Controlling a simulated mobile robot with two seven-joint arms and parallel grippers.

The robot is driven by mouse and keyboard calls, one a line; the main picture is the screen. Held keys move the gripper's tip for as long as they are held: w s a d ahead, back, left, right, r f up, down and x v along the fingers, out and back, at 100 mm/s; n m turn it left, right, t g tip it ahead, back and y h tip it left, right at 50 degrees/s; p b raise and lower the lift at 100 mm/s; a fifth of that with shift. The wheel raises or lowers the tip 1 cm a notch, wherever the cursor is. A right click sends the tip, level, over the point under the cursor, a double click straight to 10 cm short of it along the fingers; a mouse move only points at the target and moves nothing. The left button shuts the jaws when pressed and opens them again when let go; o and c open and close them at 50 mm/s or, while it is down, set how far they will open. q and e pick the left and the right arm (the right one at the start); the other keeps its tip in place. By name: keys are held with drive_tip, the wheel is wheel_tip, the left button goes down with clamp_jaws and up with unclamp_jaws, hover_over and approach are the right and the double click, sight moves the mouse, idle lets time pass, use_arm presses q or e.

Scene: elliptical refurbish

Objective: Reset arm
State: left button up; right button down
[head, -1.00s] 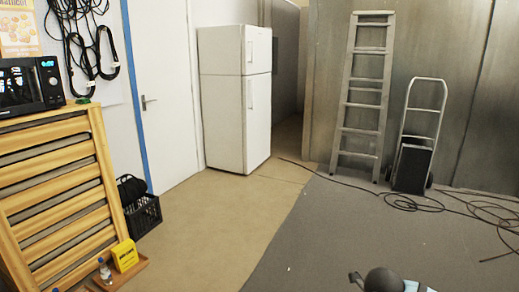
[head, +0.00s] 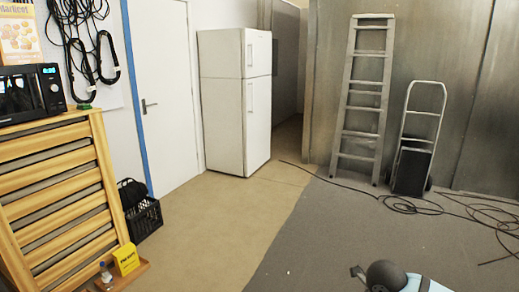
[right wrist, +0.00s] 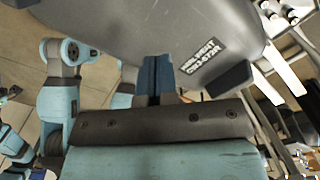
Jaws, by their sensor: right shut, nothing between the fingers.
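My right gripper (right wrist: 155,80) is in the middle of the right wrist view. Its two dark blue fingers are pressed together with nothing between them. A large grey body with a label, likely my own, lies just beyond the fingertips; I cannot tell whether they touch it. Light blue arm links of mine show at the left of that view. In the head view only a dark rounded joint and a light blue piece of my arm show at the bottom edge, right of centre. My left gripper is not seen.
A white fridge (head: 235,100) stands beside a white door (head: 163,95). A ladder (head: 362,95) and a hand truck (head: 415,140) lean at the metal wall, with loose cable (head: 415,206) on the floor. A wooden slatted unit (head: 62,185) bears a microwave (head: 30,92). The middle floor is clear.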

drive_tip(key=shift+r, duration=0.6)
drive_tip(key=shift+f, duration=0.1)
